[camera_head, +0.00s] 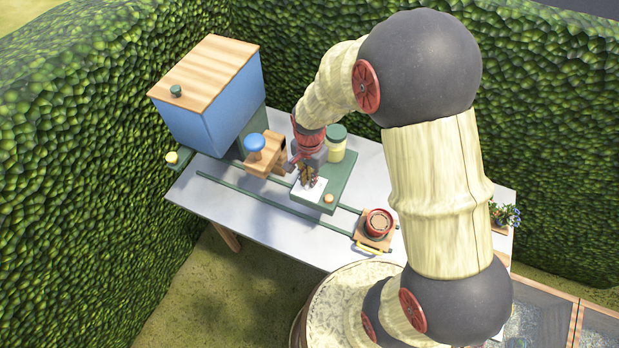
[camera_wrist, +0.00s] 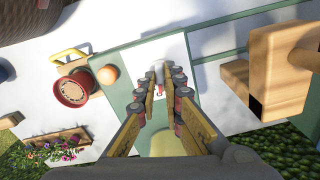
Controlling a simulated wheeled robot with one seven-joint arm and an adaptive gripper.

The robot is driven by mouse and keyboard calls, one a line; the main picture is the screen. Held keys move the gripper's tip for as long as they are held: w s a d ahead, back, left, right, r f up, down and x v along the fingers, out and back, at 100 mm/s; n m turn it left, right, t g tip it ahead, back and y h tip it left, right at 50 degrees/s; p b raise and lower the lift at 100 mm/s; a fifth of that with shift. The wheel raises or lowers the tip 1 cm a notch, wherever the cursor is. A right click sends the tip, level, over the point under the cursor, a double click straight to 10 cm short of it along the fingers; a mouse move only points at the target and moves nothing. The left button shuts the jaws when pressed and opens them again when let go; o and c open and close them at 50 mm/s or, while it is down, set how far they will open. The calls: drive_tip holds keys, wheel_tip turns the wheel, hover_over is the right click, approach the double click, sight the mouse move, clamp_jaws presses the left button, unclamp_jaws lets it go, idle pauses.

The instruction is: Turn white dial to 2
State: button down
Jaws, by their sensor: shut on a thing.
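The white dial (camera_wrist: 158,68) shows in the wrist view between my fingertips, on a white panel (camera_wrist: 172,47) set on a green box. A small red mark shows near it, but I cannot read any number or the dial's setting. My gripper (camera_wrist: 159,88) points down at the panel and is shut on the dial. In the head view my gripper (camera_head: 309,174) is low over the white panel (camera_head: 312,191), and its fingers hide the dial.
An orange knob (camera_head: 328,198) sits on the green box (camera_head: 340,180) beside the panel, and a jar (camera_head: 337,148) stands behind. A wooden block with a blue knob (camera_head: 255,142) is at left. A red pot (camera_head: 378,223) stands at right. Hedges enclose the table.

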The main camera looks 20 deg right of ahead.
drive_tip(key=shift+m, duration=0.6)
drive_tip(key=c, duration=1.9)
unclamp_jaws()
wheel_tip(320, 180, up, 12)
drive_tip(key=shift+f, duration=0.1)
